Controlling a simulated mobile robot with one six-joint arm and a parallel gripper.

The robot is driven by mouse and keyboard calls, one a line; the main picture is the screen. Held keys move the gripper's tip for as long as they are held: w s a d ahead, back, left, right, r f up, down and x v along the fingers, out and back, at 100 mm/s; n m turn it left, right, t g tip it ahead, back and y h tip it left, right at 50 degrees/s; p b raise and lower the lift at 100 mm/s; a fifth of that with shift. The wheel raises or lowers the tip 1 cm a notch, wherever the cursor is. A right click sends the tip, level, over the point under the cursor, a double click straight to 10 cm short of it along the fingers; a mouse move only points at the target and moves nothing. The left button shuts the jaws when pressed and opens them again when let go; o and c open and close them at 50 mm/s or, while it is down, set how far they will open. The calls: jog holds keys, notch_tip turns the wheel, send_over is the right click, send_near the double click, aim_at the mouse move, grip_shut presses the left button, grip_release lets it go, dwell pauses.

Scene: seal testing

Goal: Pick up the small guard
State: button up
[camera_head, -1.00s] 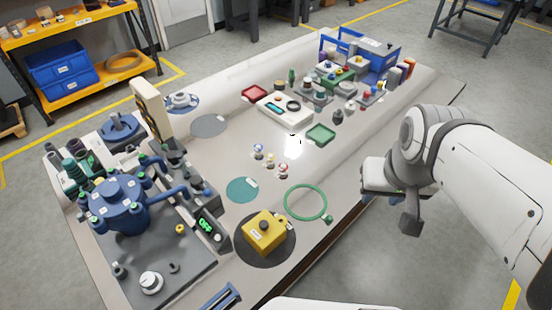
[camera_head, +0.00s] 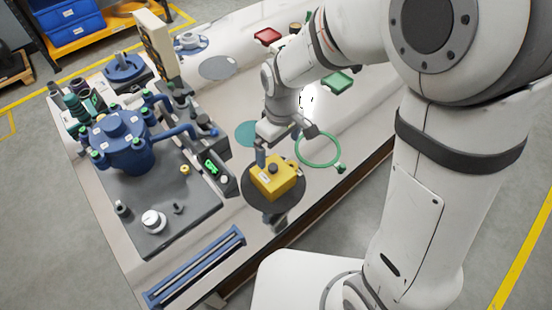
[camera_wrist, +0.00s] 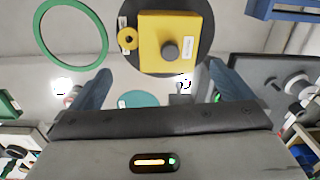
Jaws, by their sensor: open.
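A yellow block (camera_head: 273,178) with a dark round knob on it sits on a dark round mat (camera_head: 258,203) near the front edge of the bench. It is likely the small guard, but its label is too small to read. The block (camera_wrist: 152,42) also shows in the wrist view, with a small yellow ring-shaped part (camera_wrist: 127,39) at its left side. My gripper (camera_head: 284,150) is just behind and above the block in the head view. Its two blue-grey fingers (camera_wrist: 163,82) are spread apart, with nothing between them. The block lies beyond the fingertips.
A blue vessel with pipes (camera_head: 122,142) stands on a grey base to the left. A green ring (camera_head: 318,136) lies right of the block. A blue slotted rail (camera_head: 197,266) lies at the front. A green tray (camera_head: 338,82) is farther back.

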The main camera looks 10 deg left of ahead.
aim_at(274, 166)
jog(key=shift+s+a+f+n, duration=0.1)
jog(key=shift+a+f+n, duration=0.2)
jog(key=shift+a+f, duration=0.25)
jog(key=shift+f, duration=0.45)
jog(key=f, duration=0.7)
jog(key=shift+s, duration=0.4)
jog(key=c, duration=0.9)
